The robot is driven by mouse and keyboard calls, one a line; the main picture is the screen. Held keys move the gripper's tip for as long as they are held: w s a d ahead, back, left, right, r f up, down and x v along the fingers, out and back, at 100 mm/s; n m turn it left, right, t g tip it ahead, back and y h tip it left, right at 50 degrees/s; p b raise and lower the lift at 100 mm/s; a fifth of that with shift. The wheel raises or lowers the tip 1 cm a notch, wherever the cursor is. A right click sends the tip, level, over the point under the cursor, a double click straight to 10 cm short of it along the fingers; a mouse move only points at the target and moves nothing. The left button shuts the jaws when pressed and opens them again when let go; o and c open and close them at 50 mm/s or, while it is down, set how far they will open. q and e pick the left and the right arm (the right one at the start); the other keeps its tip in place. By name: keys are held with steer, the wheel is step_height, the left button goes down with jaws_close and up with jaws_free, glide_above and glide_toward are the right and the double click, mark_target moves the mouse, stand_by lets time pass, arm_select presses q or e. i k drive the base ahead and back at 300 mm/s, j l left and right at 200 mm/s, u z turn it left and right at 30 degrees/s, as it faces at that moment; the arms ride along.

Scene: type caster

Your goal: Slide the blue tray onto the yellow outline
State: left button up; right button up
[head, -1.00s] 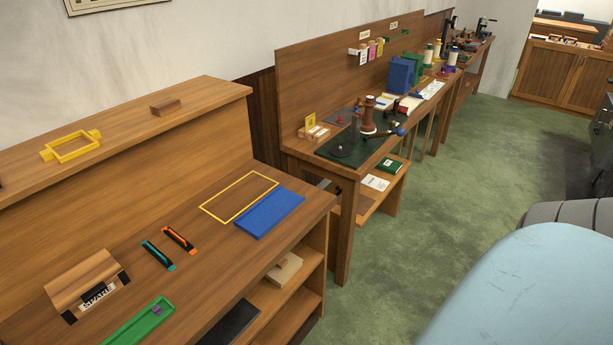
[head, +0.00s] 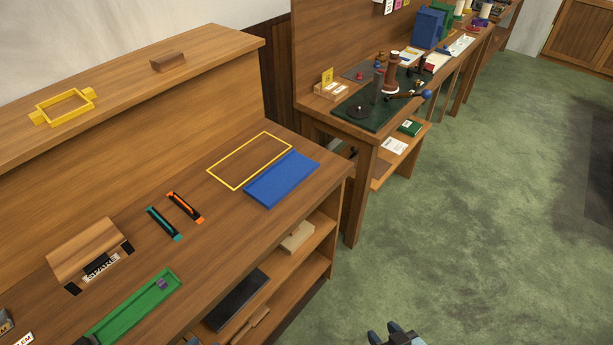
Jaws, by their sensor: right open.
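The blue tray (head: 282,180) lies flat on the wooden bench near its right front edge. The yellow outline (head: 221,183) is a thin rectangle on the bench top, just behind and left of the tray. The tray sits beside the outline, close along its front side, and most of the outlined area is bare wood. My right gripper (head: 397,332) shows only at the bottom edge, over the green floor, well away from the tray. It is open, and nothing shows in it. My left gripper is not in view.
Left of the outline lie an orange-and-black tool (head: 184,207) and a teal-and-black tool (head: 163,223). A green tray (head: 132,309) and a wooden block holder (head: 88,254) stand further left. A second bench (head: 360,128) stands to the right. Floor in front is clear.

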mark_target(269, 188)
steer(key=i+l+u, duration=0.15)
steer(key=l, duration=0.15)
steer(key=i+l+u, duration=0.1)
steer(key=l, duration=0.25)
steer(key=i+l+u, duration=0.3)
steer(key=l, duration=0.35)
